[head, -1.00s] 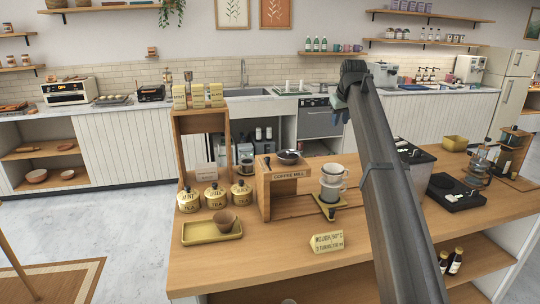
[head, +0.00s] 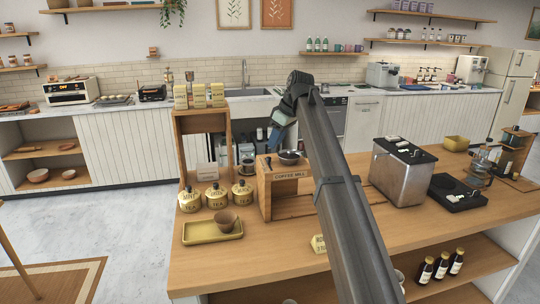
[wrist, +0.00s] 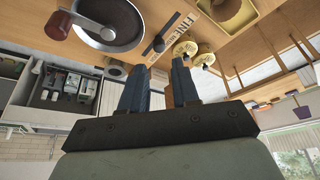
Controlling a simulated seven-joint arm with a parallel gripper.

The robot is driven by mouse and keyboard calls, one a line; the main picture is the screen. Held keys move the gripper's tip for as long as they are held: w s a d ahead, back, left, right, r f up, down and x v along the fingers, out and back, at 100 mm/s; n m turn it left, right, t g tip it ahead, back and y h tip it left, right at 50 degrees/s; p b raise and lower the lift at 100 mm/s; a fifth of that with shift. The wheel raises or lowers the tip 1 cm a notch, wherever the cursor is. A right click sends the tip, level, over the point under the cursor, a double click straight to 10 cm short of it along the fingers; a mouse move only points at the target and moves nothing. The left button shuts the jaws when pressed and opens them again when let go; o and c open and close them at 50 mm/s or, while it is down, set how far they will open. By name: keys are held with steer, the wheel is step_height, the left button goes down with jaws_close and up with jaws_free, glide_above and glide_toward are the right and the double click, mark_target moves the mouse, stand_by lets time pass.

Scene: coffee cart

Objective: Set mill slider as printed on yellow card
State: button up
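The wooden coffee mill (head: 264,194) stands near the middle of the counter, with a dark round hopper (head: 289,158) on top and its name label in front. In the wrist view the hopper (wrist: 107,22) is at top left, with a red-knobbed crank. A dark bar with a round knob (wrist: 158,44), apparently the slider, lies by the label. My gripper (wrist: 163,65) is open and empty, its fingertips apart just below that knob in the picture; contact is not visible. In the head view my gripper (head: 277,135) is above the mill. The yellow card (head: 319,244) is mostly hidden by my arm.
Tea tins (head: 216,197) and a yellow tray (head: 213,232) with a brown cup stand left of the mill. A metal box (head: 401,175) with a dark lid and a black scale-like device (head: 456,194) stand right. The front left counter is clear.

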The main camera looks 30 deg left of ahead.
mark_target(269, 157)
steer(key=shift+x, duration=3.5)
steer(key=shift+c, duration=0.2)
jaws_close()
steer(key=shift+w, duration=0.1)
